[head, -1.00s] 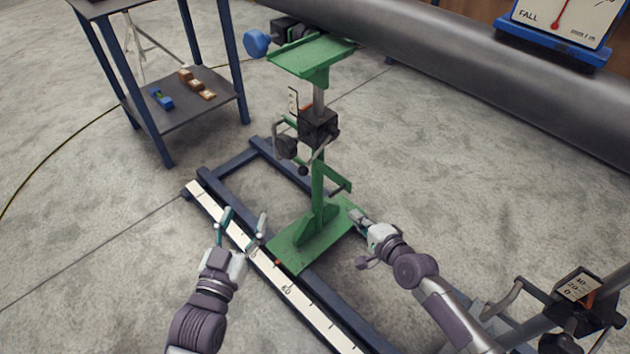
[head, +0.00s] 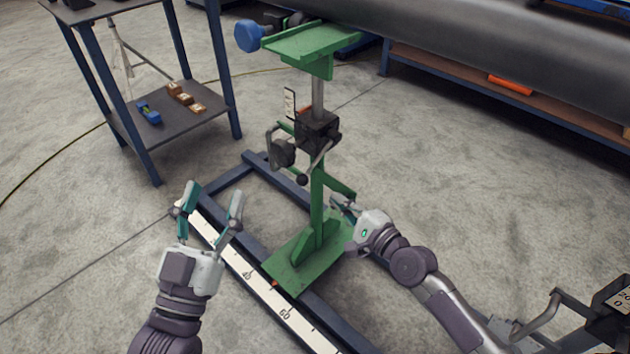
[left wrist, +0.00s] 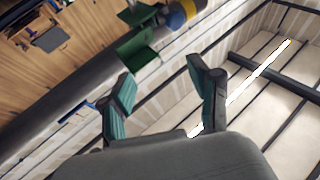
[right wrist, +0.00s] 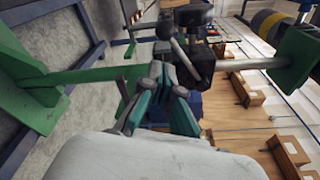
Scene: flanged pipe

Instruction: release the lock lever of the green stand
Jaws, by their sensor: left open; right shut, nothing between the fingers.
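The green stand (head: 318,203) stands upright on its green base plate (head: 285,272) over a dark blue rail frame. The lever also shows in the right wrist view (right wrist: 177,50), just beyond the fingertips. My right gripper (head: 345,206) is shut and empty, close to the right side of the post, below the knob. My left gripper (head: 212,195) is open and empty, left of the stand above the white scale.
A large grey pipe (head: 480,50) runs across the back right. A dark table (head: 175,105) with small blocks on its lower shelf stands at the left. A white scale (head: 235,262) lies along the rail. A crank device (head: 605,310) is at the lower right.

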